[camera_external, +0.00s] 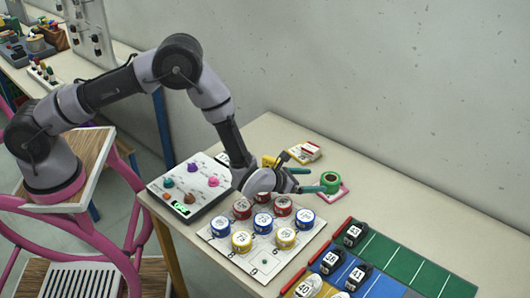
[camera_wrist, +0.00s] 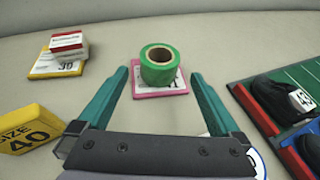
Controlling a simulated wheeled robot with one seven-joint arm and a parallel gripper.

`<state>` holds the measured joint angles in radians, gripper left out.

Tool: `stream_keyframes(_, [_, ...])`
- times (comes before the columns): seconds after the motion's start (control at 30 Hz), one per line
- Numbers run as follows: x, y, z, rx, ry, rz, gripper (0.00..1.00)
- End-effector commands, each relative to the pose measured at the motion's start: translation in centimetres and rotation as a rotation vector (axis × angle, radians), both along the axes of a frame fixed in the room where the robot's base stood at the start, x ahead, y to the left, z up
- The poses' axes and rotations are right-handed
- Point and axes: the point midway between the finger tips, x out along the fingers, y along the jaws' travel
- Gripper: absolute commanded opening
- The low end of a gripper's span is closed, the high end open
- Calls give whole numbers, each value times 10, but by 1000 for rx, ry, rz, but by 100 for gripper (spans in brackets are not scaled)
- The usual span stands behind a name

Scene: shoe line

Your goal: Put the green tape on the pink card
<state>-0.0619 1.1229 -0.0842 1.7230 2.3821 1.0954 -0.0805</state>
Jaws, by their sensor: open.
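The green tape (camera_wrist: 158,65) is a roll with its hole facing up. It appears to rest flat on the pink card (camera_wrist: 145,93), covering much of the card's far part, and the card's front edge and some dark print show. In the external view the tape (camera_external: 331,178) also sits over the pink card (camera_external: 344,194), near the wall side of the table. My gripper (camera_wrist: 159,75) is open and empty. Its two teal fingers point at the tape, one to each side, and their tips look just short of it or beside it. I cannot tell the exact gap.
A yellow card (camera_wrist: 58,68) with a red-and-white box (camera_wrist: 68,43) lies to the left. A yellow size block (camera_wrist: 27,130) is nearer. A coloured shoe rack (camera_external: 400,262) stands to the right. A white board (camera_external: 218,243) with several numbered tins lies in front.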

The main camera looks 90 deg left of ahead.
Motion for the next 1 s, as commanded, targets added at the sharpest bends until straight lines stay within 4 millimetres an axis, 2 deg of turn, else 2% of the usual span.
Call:
stream_keyframes(0.1, [-16,-7,7,0,1,-1,100])
stream_keyframes(0.27, [-27,-10,15,0,-2,5,100])
stream_keyframes(0.37, [-29,-3,39,-10,-22,49,100])
stream_keyframes(0.47, [-33,15,89,-39,-65,154,100])
stream_keyframes(0.53, [-44,32,134,-76,-106,258,100])
stream_keyframes(0.6, [-62,48,180,-126,-148,371,100])
stream_keyframes(0.67, [-80,60,216,-175,-186,466,100])
stream_keyframes(0.7, [-94,66,239,-210,-210,526,100])
stream_keyframes(0.8, [-134,79,289,-315,-268,675,100])
stream_keyframes(0.87, [-161,83,315,-385,-303,759,100])
stream_keyframes(1.0, [-227,86,363,-574,-377,944,100])
